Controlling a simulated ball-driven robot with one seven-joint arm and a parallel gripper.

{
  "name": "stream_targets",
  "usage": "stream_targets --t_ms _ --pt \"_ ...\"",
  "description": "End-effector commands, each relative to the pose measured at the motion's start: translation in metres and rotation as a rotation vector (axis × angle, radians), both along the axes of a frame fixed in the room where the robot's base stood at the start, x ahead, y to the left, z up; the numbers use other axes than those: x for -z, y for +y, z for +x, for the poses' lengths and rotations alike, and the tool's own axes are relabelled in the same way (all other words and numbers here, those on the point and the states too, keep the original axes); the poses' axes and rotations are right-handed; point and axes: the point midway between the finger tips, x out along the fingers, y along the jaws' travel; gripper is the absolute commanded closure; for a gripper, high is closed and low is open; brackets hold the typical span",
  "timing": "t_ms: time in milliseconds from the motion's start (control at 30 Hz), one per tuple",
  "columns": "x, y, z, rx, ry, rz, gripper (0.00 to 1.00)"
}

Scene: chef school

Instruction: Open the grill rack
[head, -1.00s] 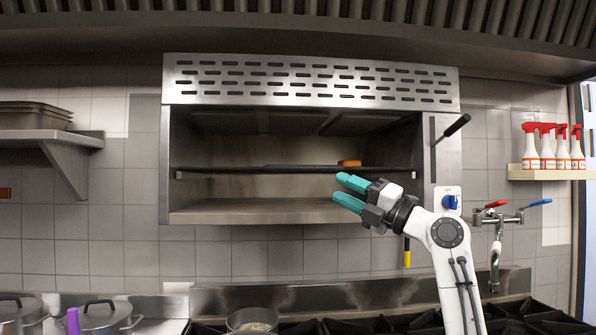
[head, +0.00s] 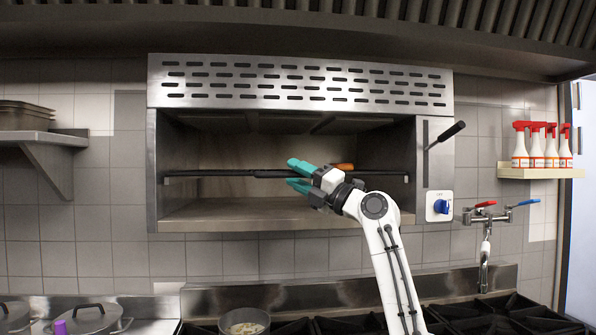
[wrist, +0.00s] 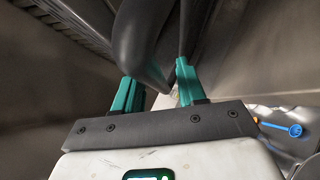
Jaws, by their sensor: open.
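The grill rack (head: 215,173) shows as a dark horizontal bar across the open grill box (head: 165,200) in the head view. A thicker dark section lies on it near the middle. My gripper (head: 291,174) is open at this front bar, with one teal finger above it and one below. In the wrist view a thick dark curved bar (wrist: 145,40) lies between the two teal fingertips. I cannot tell whether the fingers touch it. An orange item (head: 343,166) on or behind the rack is partly hidden by my gripper.
The slotted metal hood (head: 300,84) tops the grill. A black-handled lever (head: 447,135) and blue knob (head: 441,206) are at its right. Spray bottles (head: 537,147) stand on a shelf. A pot (head: 245,321) and burners are below. A tap (head: 485,240) is at the right.

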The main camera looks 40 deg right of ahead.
Motion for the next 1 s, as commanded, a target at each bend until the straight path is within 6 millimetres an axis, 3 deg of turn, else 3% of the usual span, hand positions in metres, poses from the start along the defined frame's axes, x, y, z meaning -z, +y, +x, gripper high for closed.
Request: stream_targets --t_ms 267,700,1000 --pt "-0.0003 0.0004 0.0012 0.0 0.0 -0.001 0.59" --pt "-0.0001 0.0 0.0011 0.001 0.0 0.0 1.0" --pt "0.0002 -0.0001 0.0011 0.001 0.001 0.0 1.0"
